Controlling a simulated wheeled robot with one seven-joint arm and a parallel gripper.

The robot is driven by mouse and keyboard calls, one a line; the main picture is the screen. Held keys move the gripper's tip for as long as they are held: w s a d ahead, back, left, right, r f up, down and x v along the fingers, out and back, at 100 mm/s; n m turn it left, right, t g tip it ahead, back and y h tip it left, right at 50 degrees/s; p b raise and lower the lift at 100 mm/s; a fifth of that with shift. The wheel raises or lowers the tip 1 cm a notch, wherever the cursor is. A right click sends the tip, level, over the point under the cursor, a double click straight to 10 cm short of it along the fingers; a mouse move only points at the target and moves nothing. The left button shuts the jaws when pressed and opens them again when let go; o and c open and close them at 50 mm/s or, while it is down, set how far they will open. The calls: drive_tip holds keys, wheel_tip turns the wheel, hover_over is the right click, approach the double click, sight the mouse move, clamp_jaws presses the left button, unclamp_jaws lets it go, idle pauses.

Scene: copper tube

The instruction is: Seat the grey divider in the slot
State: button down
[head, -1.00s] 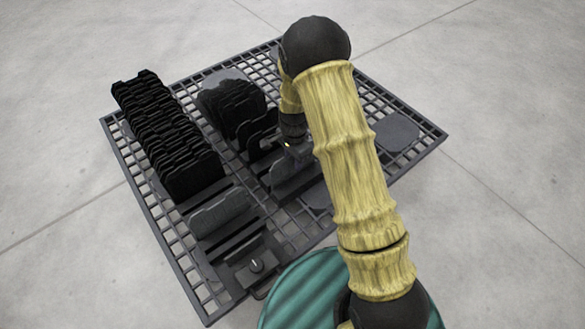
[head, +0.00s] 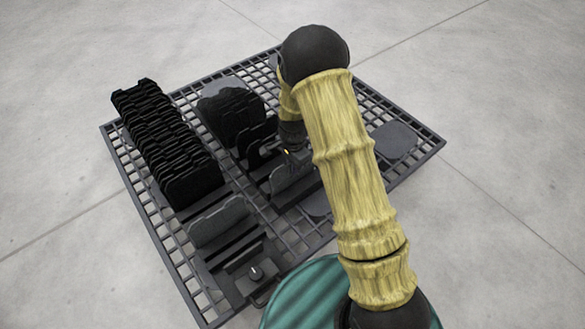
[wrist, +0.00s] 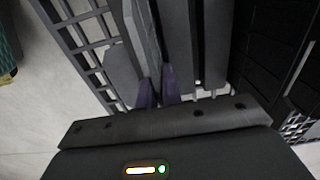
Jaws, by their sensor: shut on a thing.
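My gripper (head: 287,160) is shut on a grey divider (head: 288,178), a flat upright plate in the middle of the grid table. In the wrist view, the gripper's two dark purple fingers (wrist: 159,82) close on the plate's edge, and the divider (wrist: 148,35) extends away between them. The divider stands upright, low among dark slotted rails, in front of the black plates. Its lower edge is hidden, so I cannot tell how deep it sits in a slot. A similar grey plate (head: 220,222) stands in the left row.
A long row of black plates (head: 165,140) stands at the left, and a shorter black group (head: 232,110) behind my gripper. A small box with a knob (head: 253,275) sits at the front. A flat grey disc (head: 396,140) lies at the right. The dark grid table (head: 436,142) has open cells there.

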wheel_tip(320, 180, up, 10)
drive_tip(key=p, duration=0.5)
drive_tip(key=shift+f+p, duration=0.15)
drive_tip(key=shift+p, duration=0.2)
drive_tip(key=shift+w, duration=0.1)
drive_tip(key=s+d+r+n+p, duration=0.1)
drive_tip(key=d+r+n+p, duration=0.9)
drive_tip(key=r+n+p, duration=0.1)
drive_tip(key=shift+s+d+r+p, duration=0.3)
drive_tip(key=shift+d+r+p, duration=0.1)
drive_tip(key=shift+r, duration=0.3)
